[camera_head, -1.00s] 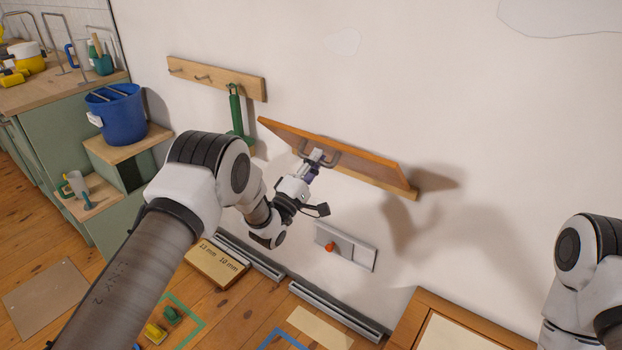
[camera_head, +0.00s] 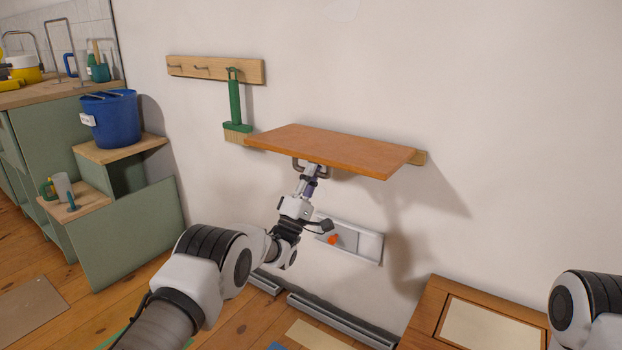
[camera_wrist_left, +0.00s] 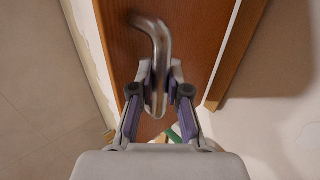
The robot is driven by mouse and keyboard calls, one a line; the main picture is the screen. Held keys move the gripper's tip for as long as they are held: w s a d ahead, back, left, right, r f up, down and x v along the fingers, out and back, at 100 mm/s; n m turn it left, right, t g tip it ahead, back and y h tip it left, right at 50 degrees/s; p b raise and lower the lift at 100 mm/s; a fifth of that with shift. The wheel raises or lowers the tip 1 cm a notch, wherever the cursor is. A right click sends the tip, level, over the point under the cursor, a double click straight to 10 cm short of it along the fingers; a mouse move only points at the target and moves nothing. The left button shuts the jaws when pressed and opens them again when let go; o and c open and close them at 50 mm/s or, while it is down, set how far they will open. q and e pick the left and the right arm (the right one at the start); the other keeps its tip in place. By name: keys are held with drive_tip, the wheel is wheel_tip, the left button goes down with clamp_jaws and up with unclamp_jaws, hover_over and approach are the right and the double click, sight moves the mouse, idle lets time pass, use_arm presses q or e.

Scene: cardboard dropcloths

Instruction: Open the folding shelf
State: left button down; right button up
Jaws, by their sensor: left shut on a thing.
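The folding shelf (camera_head: 330,148) is an orange-brown wooden board on the white wall. It sticks out from the wall and looks roughly level. A metal handle (camera_head: 298,166) hangs under its front part; it also shows as a bent metal bar in the left wrist view (camera_wrist_left: 158,45). My left gripper (camera_head: 314,172) is below the board, shut on this handle. In the left wrist view my left gripper's fingers (camera_wrist_left: 160,88) close around the bar, with the board's underside behind. Of my right arm only a link shows at the right edge; its gripper is out of view.
A peg rail (camera_head: 215,69) with a hanging green brush (camera_head: 236,105) is on the wall left of the shelf. A wall panel with an orange knob (camera_head: 350,241) sits below. A blue bucket (camera_head: 114,120) stands on a green step unit at left. A wooden frame (camera_head: 480,318) is at lower right.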

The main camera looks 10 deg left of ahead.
use_arm(q)
drive_tip(key=shift+f, duration=0.45)
drive_tip(key=shift+w, duration=0.1)
drive_tip(key=c, duration=1.1)
unclamp_jaws()
drive_tip(key=shift+d, duration=0.1)
drive_tip(key=shift+c, duration=0.2)
drive_tip(key=v, duration=1.2)
drive_tip(key=shift+r, duration=0.1)
